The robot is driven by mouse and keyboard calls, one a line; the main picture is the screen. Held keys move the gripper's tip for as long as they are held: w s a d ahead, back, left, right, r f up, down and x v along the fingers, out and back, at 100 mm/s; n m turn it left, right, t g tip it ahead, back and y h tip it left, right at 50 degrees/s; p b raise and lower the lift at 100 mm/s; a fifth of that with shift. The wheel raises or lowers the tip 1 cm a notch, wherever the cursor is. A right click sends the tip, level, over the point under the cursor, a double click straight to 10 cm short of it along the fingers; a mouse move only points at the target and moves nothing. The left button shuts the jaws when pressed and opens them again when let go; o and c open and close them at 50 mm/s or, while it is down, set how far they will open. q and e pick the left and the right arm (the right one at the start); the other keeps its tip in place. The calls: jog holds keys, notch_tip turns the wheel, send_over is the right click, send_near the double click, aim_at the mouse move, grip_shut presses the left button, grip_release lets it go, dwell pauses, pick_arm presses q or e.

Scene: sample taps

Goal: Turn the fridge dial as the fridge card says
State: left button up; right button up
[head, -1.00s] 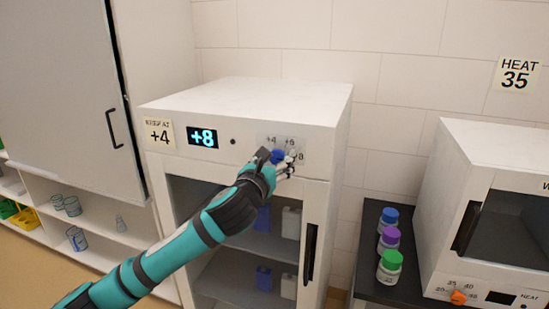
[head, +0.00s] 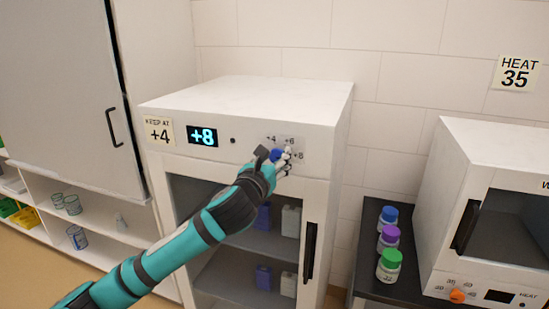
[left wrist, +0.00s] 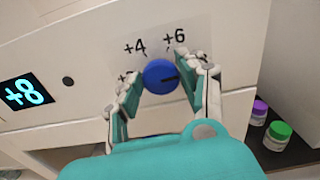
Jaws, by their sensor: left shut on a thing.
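The fridge card (head: 158,131) reads "KEEP AT +4" on the fridge's upper left front. The fridge display (head: 203,136) shows +8, and so does the display in the left wrist view (left wrist: 26,92). The blue fridge dial (left wrist: 160,76) sits on a plate with +4 and +6 above it; the marks at its sides are partly hidden by my fingers. The dial's dark line points right. My left gripper (head: 278,156) is shut on the dial (head: 276,155), one finger on each side in the left wrist view (left wrist: 158,85). My right gripper is not in view.
The fridge (head: 250,92) has a glass door with a black handle (head: 310,252). A dark bench (head: 372,232) with blue-, purple- and green-capped jars stands to the right, beside a white heater (head: 490,160) with an orange dial. A "HEAT 35" card (head: 515,73) is on the wall.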

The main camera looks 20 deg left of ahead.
pick_arm(q)
jog(key=n+p, duration=0.2)
jog(key=n, duration=0.2)
jog(key=shift+n, duration=0.4)
jog(key=n+p, duration=0.1)
jog(key=n, duration=0.4)
jog(key=shift+a+p, duration=0.15)
jog(key=shift+p, duration=0.2)
jog(key=n, duration=0.3)
jog(key=n+p, duration=0.1)
jog(key=n, duration=0.2)
jog(key=shift+f+n, duration=0.2)
jog(key=shift+n, duration=0.2)
jog(key=n+p, duration=0.1)
jog(key=n, duration=0.5)
jog(key=shift+f, duration=0.2)
jog(key=shift+n, duration=0.4)
jog(key=o, duration=0.9)
jog(key=shift+c, duration=0.2)
jog(key=shift+o, duration=1.2)
